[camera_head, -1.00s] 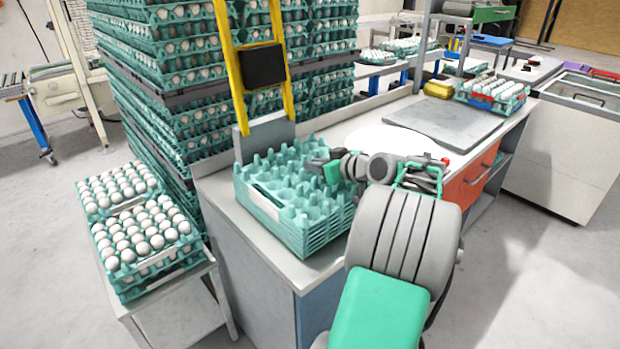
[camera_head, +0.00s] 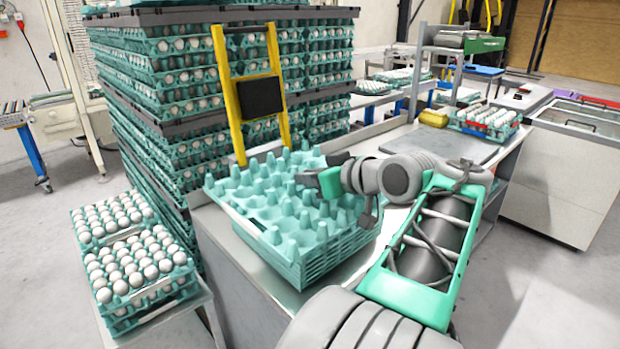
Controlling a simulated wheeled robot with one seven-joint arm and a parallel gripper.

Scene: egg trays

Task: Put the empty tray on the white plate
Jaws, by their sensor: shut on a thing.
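The empty tray (camera_head: 262,222) is teal with raised cone-shaped posts and no eggs. It is at the top of a stack of similar empty trays (camera_head: 318,262) on the counter. Its left side juts out past the stack and looks a little raised; I cannot tell if it is fully clear of the trays below. My gripper (camera_head: 318,180) is shut on the empty tray at its right part, and its fingertips are partly hidden. The white plate is mostly hidden behind my arm, on the counter to the right of the stack.
A grey panel (camera_head: 455,148) lies on the counter beyond my arm, with a yellow object (camera_head: 433,118) and an egg-filled tray (camera_head: 485,125) near it. A yellow frame (camera_head: 225,100) stands behind the stack. Egg trays (camera_head: 130,265) sit on a low stand at left.

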